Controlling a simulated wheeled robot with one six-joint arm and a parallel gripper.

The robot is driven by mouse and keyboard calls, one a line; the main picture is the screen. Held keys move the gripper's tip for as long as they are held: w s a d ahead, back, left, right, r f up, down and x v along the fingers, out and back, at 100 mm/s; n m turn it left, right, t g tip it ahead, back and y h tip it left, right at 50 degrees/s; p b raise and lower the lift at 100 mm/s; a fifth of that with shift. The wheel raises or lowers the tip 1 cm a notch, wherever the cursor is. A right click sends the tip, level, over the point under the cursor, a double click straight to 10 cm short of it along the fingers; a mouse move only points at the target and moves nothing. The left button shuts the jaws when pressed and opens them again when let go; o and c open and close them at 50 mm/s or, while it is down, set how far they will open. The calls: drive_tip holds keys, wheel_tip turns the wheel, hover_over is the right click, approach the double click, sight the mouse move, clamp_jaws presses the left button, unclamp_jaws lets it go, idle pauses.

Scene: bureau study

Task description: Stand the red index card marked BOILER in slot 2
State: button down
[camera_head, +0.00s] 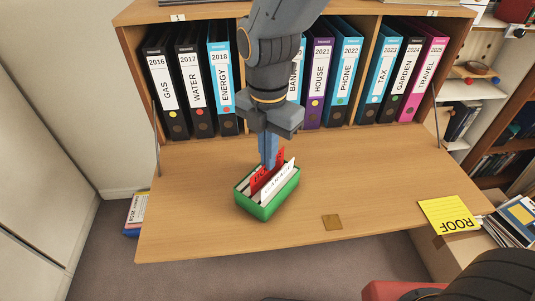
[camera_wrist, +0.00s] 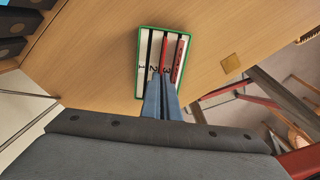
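The green-rimmed card box (camera_head: 262,212) stands on the desk board; it also shows in the wrist view (camera_wrist: 138,80), where numbers 1, 2 and 3 mark its slots. My gripper (camera_head: 269,164) points down into the box, its blue fingers close together (camera_wrist: 161,82) around the red card (camera_head: 257,183). Only part of the lettering, starting "BO", shows beside the fingers. The card's lower edge is hidden in the box, and I cannot tell its slot for sure. A white card (camera_head: 277,181) with dark lettering leans in front of it.
Binders stand in the shelf behind, including a blue ENERGY binder (camera_head: 221,85) and a purple HOUSE binder (camera_head: 318,85). A small brown square (camera_head: 332,222) lies right of the box. A yellow ROOF sheet (camera_head: 449,214) is at the right edge. The board left of the box is clear.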

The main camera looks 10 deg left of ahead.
drive_tip(key=shift+f+b, duration=0.35)
drive_tip(key=shift+f, duration=0.4)
idle(0.4)
drive_tip(key=c, duration=2.5)
unclamp_jaws()
drive_tip(key=o, duration=0.5)
drive_tip(key=shift+c, duration=0.2)
drive_tip(key=o, duration=0.5)
drive_tip(key=shift+r, duration=0.1)
drive_tip(key=shift+r+p, duration=3.55)
drive_tip(key=shift+r, duration=0.4)
